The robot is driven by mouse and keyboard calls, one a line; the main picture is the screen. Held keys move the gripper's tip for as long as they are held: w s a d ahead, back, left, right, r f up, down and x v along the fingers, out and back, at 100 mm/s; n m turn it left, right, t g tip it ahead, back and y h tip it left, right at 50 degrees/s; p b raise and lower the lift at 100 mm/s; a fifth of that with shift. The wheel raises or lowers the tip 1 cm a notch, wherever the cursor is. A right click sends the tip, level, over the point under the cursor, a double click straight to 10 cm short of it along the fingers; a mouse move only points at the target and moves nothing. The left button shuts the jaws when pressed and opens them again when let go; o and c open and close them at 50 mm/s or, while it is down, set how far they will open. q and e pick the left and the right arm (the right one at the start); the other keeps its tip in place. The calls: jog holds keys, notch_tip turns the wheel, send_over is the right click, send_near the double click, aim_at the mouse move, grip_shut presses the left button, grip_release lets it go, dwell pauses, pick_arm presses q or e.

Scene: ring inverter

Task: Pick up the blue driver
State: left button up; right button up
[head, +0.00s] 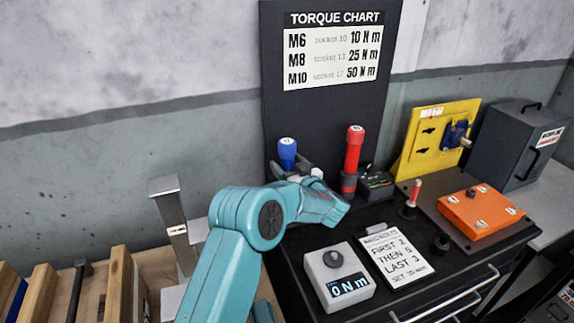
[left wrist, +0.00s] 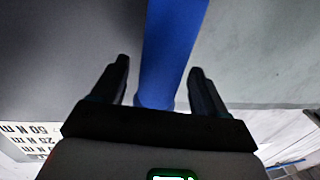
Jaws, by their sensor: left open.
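The blue driver (head: 287,152) stands upright at the back left of the black bench top, in front of the torque chart board. Its lower part is hidden behind my left gripper (head: 297,172). In the left wrist view, the driver's blue handle (left wrist: 171,50) runs between the two dark fingers of my left gripper (left wrist: 160,75). The fingers are apart, with a gap visible on each side of the handle. My right gripper is in neither view.
A red driver (head: 353,150) stands just right of the blue one, beside a small dark device (head: 376,184). A grey dial box (head: 338,278) and a note card (head: 397,257) lie nearer. A yellow panel (head: 428,145) and orange block (head: 474,213) are at right.

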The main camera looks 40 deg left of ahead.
pick_arm(q)
jog(key=x, duration=0.2)
jog(key=shift+w+a, duration=0.15)
jog(key=shift+a, duration=0.25)
jog(key=shift+d, duration=0.15)
jog(key=c, duration=1)
jog(key=shift+r, duration=0.1)
jog(key=shift+c, duration=1.1)
